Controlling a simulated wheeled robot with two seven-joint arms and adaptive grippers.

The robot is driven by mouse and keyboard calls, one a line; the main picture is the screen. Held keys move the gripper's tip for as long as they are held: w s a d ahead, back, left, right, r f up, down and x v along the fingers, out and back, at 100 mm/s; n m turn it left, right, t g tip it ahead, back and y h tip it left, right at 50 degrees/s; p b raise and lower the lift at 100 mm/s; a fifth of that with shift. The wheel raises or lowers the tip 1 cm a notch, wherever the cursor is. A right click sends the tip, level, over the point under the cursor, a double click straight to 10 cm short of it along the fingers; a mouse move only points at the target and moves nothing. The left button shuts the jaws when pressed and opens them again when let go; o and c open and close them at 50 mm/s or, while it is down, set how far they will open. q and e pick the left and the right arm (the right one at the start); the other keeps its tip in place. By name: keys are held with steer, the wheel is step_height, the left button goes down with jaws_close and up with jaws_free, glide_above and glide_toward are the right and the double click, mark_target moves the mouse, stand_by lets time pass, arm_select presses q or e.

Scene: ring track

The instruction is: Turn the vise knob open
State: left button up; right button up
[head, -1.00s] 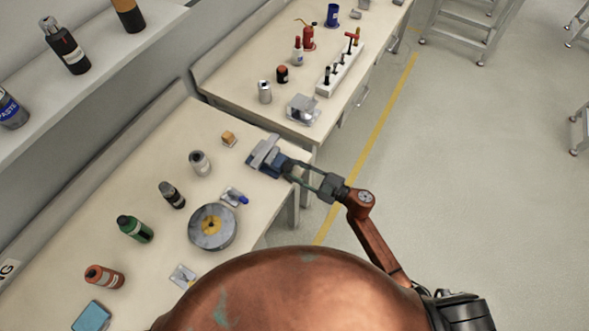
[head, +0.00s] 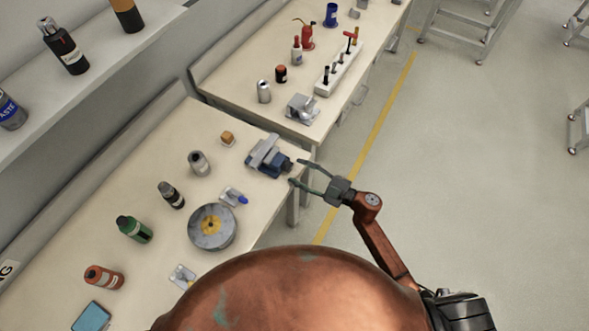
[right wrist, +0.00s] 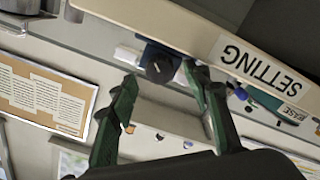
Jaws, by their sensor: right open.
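The vise (head: 267,157), blue and grey, sits at the right end of the near bench. Its dark round knob (head: 287,165) points toward my right gripper. In the right wrist view the knob (right wrist: 159,66) shows end-on, with a slot-like mark on its face. My right gripper (head: 297,171) is open, its fingertips just off the knob in the head view. My left gripper is not in view.
A second bench (head: 303,86) stands beyond. The floor to the right (head: 460,190) is clear.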

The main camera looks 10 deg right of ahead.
steer(key=v, duration=0.9)
steer(key=shift+d, duration=0.2)
steer(key=shift+s+f, duration=0.1)
